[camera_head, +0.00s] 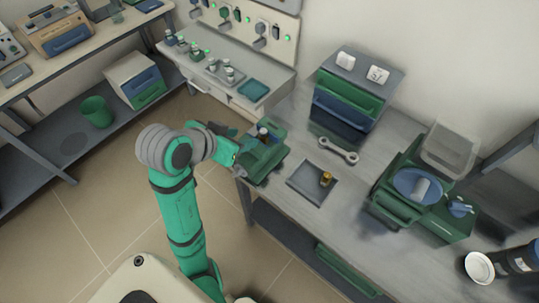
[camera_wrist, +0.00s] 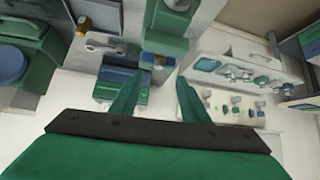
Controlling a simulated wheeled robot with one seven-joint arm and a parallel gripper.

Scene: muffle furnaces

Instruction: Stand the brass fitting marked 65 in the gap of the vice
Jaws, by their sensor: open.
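The green vice (camera_head: 262,160) stands at the left front corner of the grey workbench. It also shows at the top middle of the wrist view (camera_wrist: 166,28). A small dark piece with a brownish part (camera_head: 263,132) shows at the vice's top; I cannot tell whether it is a fitting or part of the vice. A brass fitting (camera_head: 326,179) stands on the grey tray (camera_head: 312,185); it shows again in the wrist view (camera_wrist: 83,24). No number is readable on it. My gripper (camera_wrist: 160,76) is open, its fingertips close beside the vice, with nothing clearly held.
A wrench (camera_head: 338,150) lies behind the tray. A green and blue drawer unit (camera_head: 347,100) stands at the back. A green machine with a blue disc (camera_head: 418,186) stands to the right. A lower white bench (camera_head: 220,65) with small jars is at the far left.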

